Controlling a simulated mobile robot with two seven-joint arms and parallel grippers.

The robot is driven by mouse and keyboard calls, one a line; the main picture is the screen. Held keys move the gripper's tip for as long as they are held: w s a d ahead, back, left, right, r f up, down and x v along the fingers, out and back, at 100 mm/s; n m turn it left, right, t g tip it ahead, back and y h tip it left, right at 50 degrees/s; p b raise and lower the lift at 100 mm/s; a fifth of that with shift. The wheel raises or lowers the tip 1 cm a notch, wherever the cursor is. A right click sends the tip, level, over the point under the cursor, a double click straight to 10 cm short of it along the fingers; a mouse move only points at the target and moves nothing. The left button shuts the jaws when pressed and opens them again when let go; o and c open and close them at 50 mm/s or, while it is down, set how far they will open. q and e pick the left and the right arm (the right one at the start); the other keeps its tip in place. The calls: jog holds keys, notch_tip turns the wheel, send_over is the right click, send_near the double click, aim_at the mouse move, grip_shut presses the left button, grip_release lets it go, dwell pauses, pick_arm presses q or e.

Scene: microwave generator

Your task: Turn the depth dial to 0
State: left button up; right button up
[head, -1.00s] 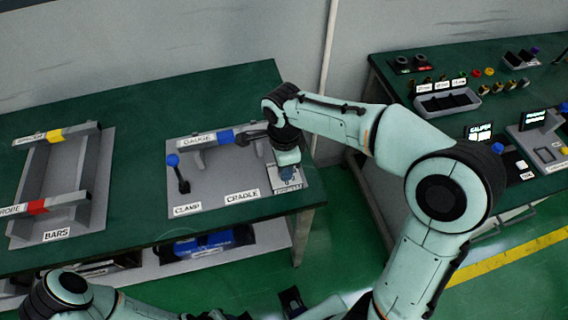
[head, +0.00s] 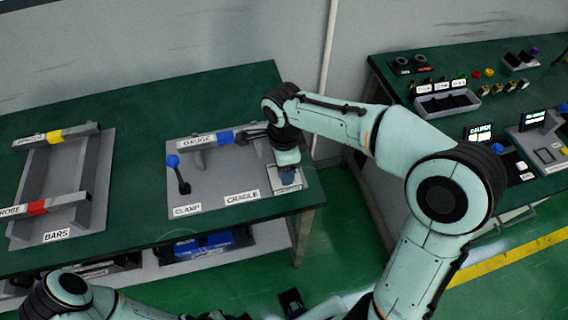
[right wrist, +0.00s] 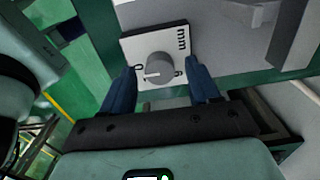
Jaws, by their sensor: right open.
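The depth dial (right wrist: 159,68) is a round grey knob on a small white plate (right wrist: 171,35) marked "mm", seen in the right wrist view. A "0" is printed at the dial's left and another mark, partly hidden, at its lower right. A white pointer line on the knob runs toward its left side, near the 0. My right gripper (right wrist: 160,67) is open, with one blue finger on each side of the dial and a gap to the knob on both sides. In the head view it points down at the plate (head: 272,178) at the cradle board's right end. My left gripper is not seen.
The cradle board (head: 215,197) carries a gauge bar (head: 197,141) and a blue-knobbed clamp lever (head: 173,162). A bars rack (head: 92,190) stands at the left. A second bench (head: 385,62) with controls is at the right. Green tabletop between the boards is free.

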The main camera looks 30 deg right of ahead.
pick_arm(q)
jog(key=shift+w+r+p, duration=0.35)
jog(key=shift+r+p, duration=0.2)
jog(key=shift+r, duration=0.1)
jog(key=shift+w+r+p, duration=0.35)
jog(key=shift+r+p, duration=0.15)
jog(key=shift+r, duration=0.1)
pick_arm(e)
notch_tip(320, 180, up, 13)
